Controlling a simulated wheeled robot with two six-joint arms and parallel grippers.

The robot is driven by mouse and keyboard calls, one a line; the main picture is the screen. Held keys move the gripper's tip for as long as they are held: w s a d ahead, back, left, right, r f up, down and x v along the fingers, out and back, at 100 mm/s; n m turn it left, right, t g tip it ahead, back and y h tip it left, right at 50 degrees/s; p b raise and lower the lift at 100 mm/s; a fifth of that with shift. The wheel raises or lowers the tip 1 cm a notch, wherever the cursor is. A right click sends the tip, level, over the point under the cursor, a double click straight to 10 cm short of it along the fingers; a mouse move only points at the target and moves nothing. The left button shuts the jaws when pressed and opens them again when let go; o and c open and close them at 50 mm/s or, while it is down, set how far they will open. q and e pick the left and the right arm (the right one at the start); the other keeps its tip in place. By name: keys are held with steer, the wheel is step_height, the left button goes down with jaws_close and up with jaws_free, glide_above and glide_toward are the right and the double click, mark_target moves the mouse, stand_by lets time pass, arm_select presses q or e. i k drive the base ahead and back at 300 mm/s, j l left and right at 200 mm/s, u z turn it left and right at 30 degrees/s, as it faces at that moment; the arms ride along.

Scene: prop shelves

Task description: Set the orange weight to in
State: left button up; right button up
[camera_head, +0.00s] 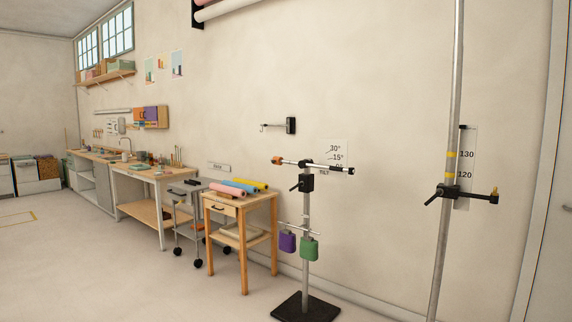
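An orange weight (278,160) sits at the left end of a bar (326,167) on a stand. The bar is tilted slightly, with its black right end lower. A black clamp (307,182) with a lever holds up the bar on the grey post (306,250), above a black base plate (305,306). Behind the bar's right end is a tilt scale (335,159) marked 30°, 15° and 0°; the bar partly covers the lowest mark. Neither of my grippers is in view.
A purple weight (287,242) and a green weight (309,249) hang low on the stand. A wooden side table (241,204) with coloured rolls stands to its left. A tall pole (445,140) with a clamp and height scale (466,165) stands right. Floor at left is clear.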

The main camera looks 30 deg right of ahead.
mark_target(275, 160)
steer(key=i+z, duration=0.1)
steer(key=i, duration=2.9)
steer(key=i+z, duration=0.15)
steer(key=i, duration=0.3)
steer(key=i+j+z, duration=0.2)
steer(key=i, duration=0.25)
steer(key=i+z, duration=0.15)
steer(key=i, duration=0.3)
